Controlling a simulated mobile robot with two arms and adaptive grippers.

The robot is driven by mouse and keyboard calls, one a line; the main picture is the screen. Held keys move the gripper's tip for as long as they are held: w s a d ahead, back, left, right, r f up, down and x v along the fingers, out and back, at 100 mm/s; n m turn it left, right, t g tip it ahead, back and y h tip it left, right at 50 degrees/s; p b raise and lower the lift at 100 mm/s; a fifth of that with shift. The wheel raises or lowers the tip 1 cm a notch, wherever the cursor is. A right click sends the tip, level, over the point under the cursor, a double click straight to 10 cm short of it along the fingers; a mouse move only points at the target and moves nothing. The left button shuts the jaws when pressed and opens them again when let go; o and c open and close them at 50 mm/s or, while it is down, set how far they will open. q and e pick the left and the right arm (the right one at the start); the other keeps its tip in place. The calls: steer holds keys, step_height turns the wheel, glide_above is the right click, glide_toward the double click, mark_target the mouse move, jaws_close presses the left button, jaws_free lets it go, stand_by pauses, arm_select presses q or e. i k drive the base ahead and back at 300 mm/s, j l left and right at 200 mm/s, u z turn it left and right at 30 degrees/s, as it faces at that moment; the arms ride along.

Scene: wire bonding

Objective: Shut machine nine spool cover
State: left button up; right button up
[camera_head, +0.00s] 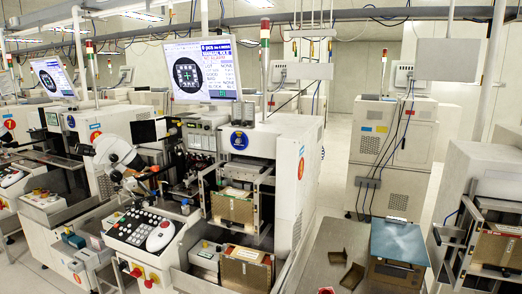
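A large white wire bonding machine (299,135) stands in the middle, with a blue round badge (239,140) on its front. I cannot read a machine number on it. A monitor (202,71) stands above it, and a white microscope head (115,152) is at its left. I cannot pick out a spool cover for certain, nor tell whether one is open or shut. Neither of my grippers shows in the head view.
A grey table (318,262) right of the machine bears brown brackets (352,276) and a blue-grey panelled box (398,242). A keypad console (140,229) juts out in front. Another machine (493,163) stands at the right edge. Pale floor shows between the machines.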

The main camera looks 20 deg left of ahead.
mark_target(142, 132)
steer(key=i+j, duration=0.1)
steer(key=j, duration=0.7)
steer(key=j+z, duration=0.15)
steer(key=j, duration=0.65)
steer(key=j+z, duration=0.15)
steer(key=j, duration=0.5)
steer(key=i+j+z, duration=0.15)
steer(key=j, duration=0.5)
steer(key=k+j+z, duration=0.15)
steer(key=j, duration=0.5)
steer(key=j+z, duration=0.15)
steer(key=j, duration=0.5)
steer(key=j+z, duration=0.15)
steer(key=j, duration=0.5)
steer(key=k+j+z, duration=0.15)
steer(key=j, duration=0.45)
